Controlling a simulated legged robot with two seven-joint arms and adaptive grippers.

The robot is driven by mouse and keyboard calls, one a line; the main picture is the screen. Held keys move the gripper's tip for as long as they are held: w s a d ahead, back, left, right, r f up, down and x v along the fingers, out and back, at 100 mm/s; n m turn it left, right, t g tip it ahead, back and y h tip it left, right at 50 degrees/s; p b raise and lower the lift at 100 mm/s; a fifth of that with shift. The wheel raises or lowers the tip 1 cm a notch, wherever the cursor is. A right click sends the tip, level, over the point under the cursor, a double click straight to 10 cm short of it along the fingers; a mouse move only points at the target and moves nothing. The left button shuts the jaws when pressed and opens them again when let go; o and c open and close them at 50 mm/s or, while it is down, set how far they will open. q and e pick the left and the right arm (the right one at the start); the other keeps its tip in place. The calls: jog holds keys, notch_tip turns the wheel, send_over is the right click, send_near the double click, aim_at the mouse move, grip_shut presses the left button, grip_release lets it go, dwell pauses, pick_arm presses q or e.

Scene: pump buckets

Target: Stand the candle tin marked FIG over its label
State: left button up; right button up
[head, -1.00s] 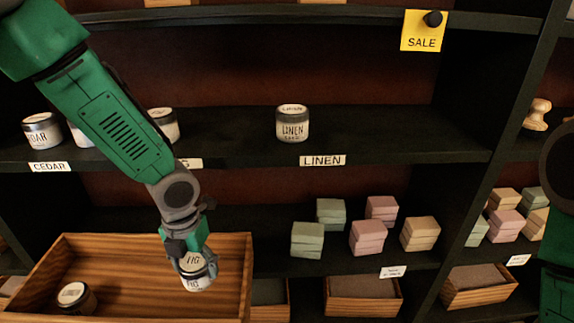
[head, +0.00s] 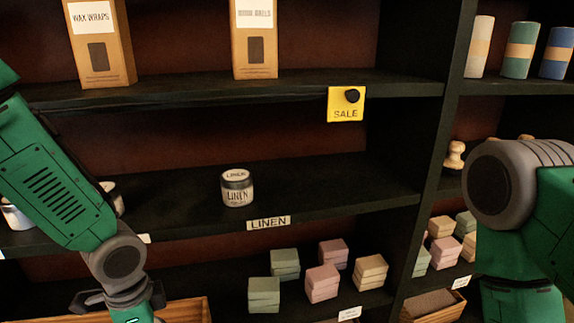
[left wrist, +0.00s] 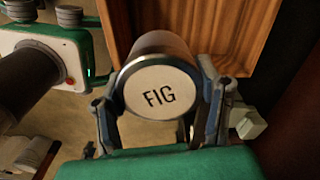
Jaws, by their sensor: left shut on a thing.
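The candle tin marked FIG (left wrist: 158,98) shows its round pale lid in the left wrist view. My left gripper (left wrist: 160,82) is shut around it, one finger on each side. In the head view my left arm hangs at the lower left; its fingers and the tin are below the picture's edge. No label reading FIG shows. A label (head: 144,238) on the middle shelf edge is mostly hidden behind my left arm. Only part of my right arm shows at the right of the head view; its gripper is out of view.
A LINEN tin (head: 237,188) stands on the middle shelf (head: 320,185) above the LINEN label (head: 268,223). Other tins (head: 112,196) are partly hidden behind my left arm. The shelf is clear right of the LINEN tin. A wooden crate (head: 185,308) is below; soap blocks (head: 322,283) sit lower right.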

pick_arm(q)
jog(key=n, duration=0.2)
jog(key=r+n+p, duration=0.1)
jog(key=n, duration=0.1)
jog(key=s+r+n, duration=0.1)
jog(key=n, duration=0.2)
jog(key=shift+d+r, duration=0.15)
jog(key=shift+d, duration=0.15)
jog(key=n, duration=0.2)
jog(key=r+n+p, duration=0.1)
jog(key=n, duration=0.3)
jog(key=shift+s+d+r+p, duration=0.2)
jog(key=shift+s+d+p, duration=0.05)
jog(key=shift+s+p, duration=0.15)
